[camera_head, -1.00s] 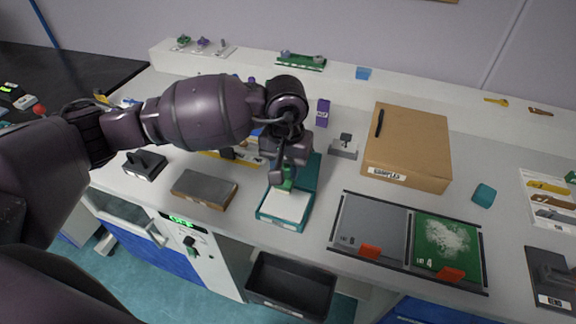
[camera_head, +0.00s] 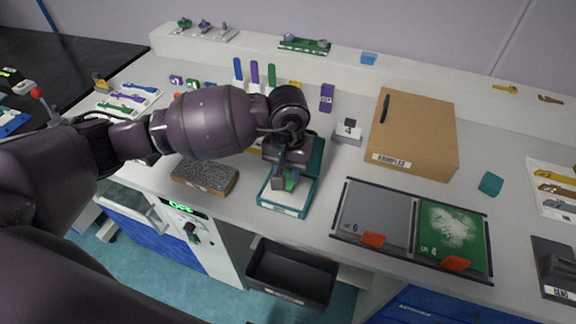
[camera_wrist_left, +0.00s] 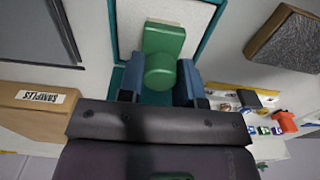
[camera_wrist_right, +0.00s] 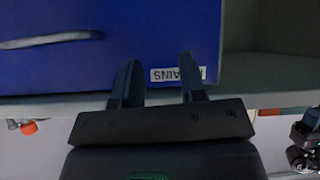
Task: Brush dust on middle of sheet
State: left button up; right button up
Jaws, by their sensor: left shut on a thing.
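My left gripper (camera_head: 288,176) is shut on a green brush-like tool (camera_head: 291,180) with a rounded grip and a flat block. In the left wrist view the green tool (camera_wrist_left: 162,55) is between the fingers (camera_wrist_left: 160,88), over the white surface of a teal tray (camera_wrist_left: 208,45). I cannot tell whether it touches that surface. The teal tray (camera_head: 264,196) stands at the counter's front. To its right lie a grey sheet (camera_head: 375,216) and a green sheet (camera_head: 430,249) with white dust (camera_head: 450,226) around its middle. My right gripper (camera_wrist_right: 160,85) is open and empty, before a blue drawer front.
A cardboard box (camera_head: 418,135) stands behind the sheets. A speckled grey block (camera_head: 205,176) lies left of the tray. A black bin (camera_head: 292,272) is below the counter edge. Orange clips (camera_head: 374,239) sit at the sheets' front. A teal block (camera_head: 490,184) is to the right.

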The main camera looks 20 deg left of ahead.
jog(key=shift+w+r, duration=0.1)
jog(key=shift+w, duration=0.05)
jog(key=shift+w+r, duration=0.25)
jog(key=shift+w, duration=0.15)
pick_arm(q)
jog(key=shift+f, duration=0.15)
pick_arm(e)
jog(key=shift+s+f, duration=0.1)
jog(key=shift+f, duration=0.05)
pick_arm(q)
jog(key=shift+f+b, duration=0.2)
jog(key=shift+b, duration=0.1)
pick_arm(e)
jog(key=shift+s+f, duration=0.55)
jog(key=shift+f, duration=0.05)
pick_arm(q)
jog(key=shift+f, duration=0.1)
pick_arm(e)
jog(key=shift+w, duration=0.2)
jog(key=shift+w+a+r, duration=0.1)
jog(key=shift+w+r, duration=0.15)
jog(key=shift+w, duration=0.1)
jog(key=shift+s+f, duration=0.1)
jog(key=shift+s+f, duration=0.45)
jog(key=shift+s, duration=0.05)
